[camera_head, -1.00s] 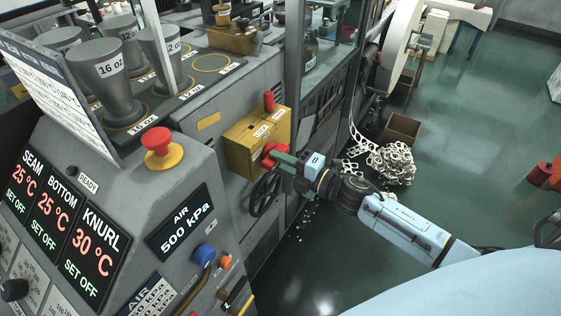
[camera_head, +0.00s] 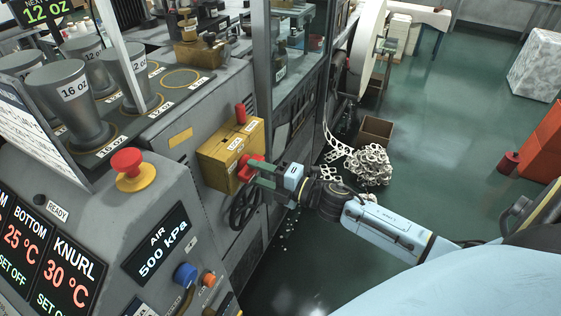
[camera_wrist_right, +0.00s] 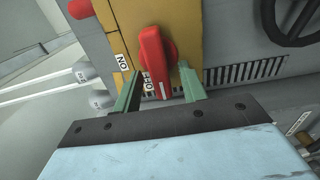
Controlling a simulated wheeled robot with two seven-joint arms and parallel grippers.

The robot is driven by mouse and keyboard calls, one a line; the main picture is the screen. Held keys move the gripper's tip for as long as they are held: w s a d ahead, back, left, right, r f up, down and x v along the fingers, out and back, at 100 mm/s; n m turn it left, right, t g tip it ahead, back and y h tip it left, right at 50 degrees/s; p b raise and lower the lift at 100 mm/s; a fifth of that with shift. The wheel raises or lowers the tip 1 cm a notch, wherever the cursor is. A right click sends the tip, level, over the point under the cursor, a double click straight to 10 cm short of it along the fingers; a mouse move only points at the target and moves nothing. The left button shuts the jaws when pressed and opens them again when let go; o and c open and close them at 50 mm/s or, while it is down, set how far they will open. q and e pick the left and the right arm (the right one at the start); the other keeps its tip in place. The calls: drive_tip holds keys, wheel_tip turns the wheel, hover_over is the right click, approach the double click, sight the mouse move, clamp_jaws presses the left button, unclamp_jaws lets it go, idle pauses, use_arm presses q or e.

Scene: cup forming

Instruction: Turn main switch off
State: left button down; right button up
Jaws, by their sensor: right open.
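The main switch is a yellow box (camera_head: 218,160) on the machine's side with a red rotary handle (camera_head: 248,165) on its front. In the right wrist view the red handle (camera_wrist_right: 152,52) stands lengthwise in the picture, with an ON label (camera_wrist_right: 122,62) to its left and a partly covered label (camera_wrist_right: 148,84) by its lower end. My right gripper (camera_head: 256,176) is open at the handle. Its two green fingers (camera_wrist_right: 159,72) lie on either side of the handle's lower end; contact cannot be told. My left gripper is out of view.
A red mushroom button (camera_head: 127,160) sits on the grey console at left. A dark handwheel (camera_head: 245,204) is below the switch box. A pile of white scrap (camera_head: 370,165) and a cardboard box (camera_head: 376,132) are on the floor behind my right arm. Open green floor lies to the right.

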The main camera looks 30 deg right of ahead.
drive_tip(key=b+v, duration=0.1)
drive_tip(key=v, duration=1.1)
drive_tip(key=shift+s+d, duration=0.2)
drive_tip(key=shift+s, duration=0.1)
drive_tip(key=s+d+f+m+g+h+b, duration=0.1)
drive_tip(key=s+d+f+m+h, duration=0.2)
drive_tip(key=f, duration=0.7)
drive_tip(key=s+d+f+m+g+h+b, duration=0.1)
drive_tip(key=f+m+g+h, duration=0.15)
drive_tip(key=f+m, duration=0.55)
drive_tip(key=s+d+f+m+g+h+b, duration=0.1)
drive_tip(key=s+d+f+m+h, duration=0.15)
drive_tip(key=f, duration=0.95)
drive_tip(key=s+a+f+m+g+h+b, duration=0.1)
drive_tip(key=s+a+f+m+g, duration=0.1)
drive_tip(key=s+f, duration=0.45)
drive_tip(key=s+a+f+m+g, duration=0.25)
drive_tip(key=s+f, duration=0.25)
drive_tip(key=f, duration=0.3)
drive_tip(key=s+a+f+m+g, duration=0.2)
drive_tip(key=s+a+f, duration=0.2)
drive_tip(key=s, duration=0.4)
drive_tip(key=s+a+f+m+g+b, duration=0.1)
drive_tip(key=s+a+f+g, duration=0.2)
drive_tip(key=s, duration=0.4)
drive_tip(key=shift+s+a+f+m+g, duration=0.35)
drive_tip(key=shift+a+f+m, duration=0.1)
drive_tip(key=shift+f, duration=0.2)
